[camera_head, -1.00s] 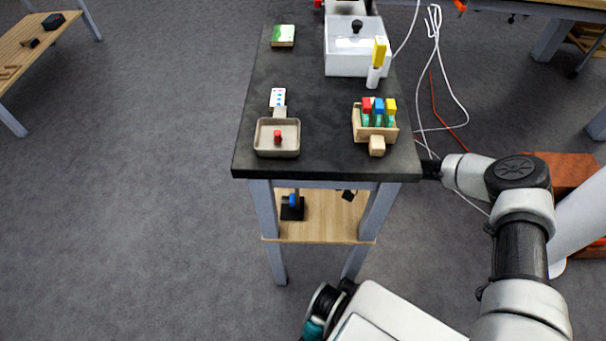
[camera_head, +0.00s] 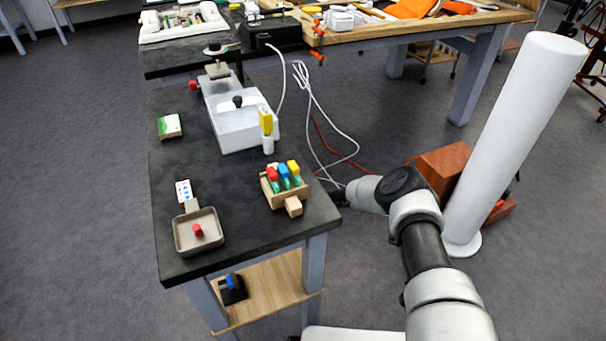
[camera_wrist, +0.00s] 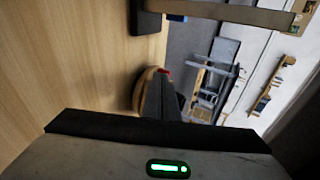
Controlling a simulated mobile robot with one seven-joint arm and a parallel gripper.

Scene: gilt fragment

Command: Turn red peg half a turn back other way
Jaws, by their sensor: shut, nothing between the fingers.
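A small red peg (camera_head: 198,230) stands in a shallow beige tray (camera_head: 181,245) near the front left of the dark tabletop in the head view. A wooden holder (camera_head: 293,207) to its right carries a red block (camera_head: 272,173), a blue block (camera_head: 284,171) and a yellow block (camera_head: 293,166) on green parts. My gripper (camera_head: 338,197) is at the tabletop's right edge, right of the holder and away from the tray. In the wrist view my dark fingers (camera_wrist: 163,95) are together and hold nothing. No red peg can be made out between them.
A card with blue dots (camera_head: 183,190) lies behind the tray. A white box (camera_head: 240,128) and yellow-topped bottle (camera_head: 267,125) stand farther back. White cables (camera_head: 325,130) hang right of the table. A blue-and-black item (camera_head: 232,288) sits on the lower wooden shelf (camera_head: 270,290).

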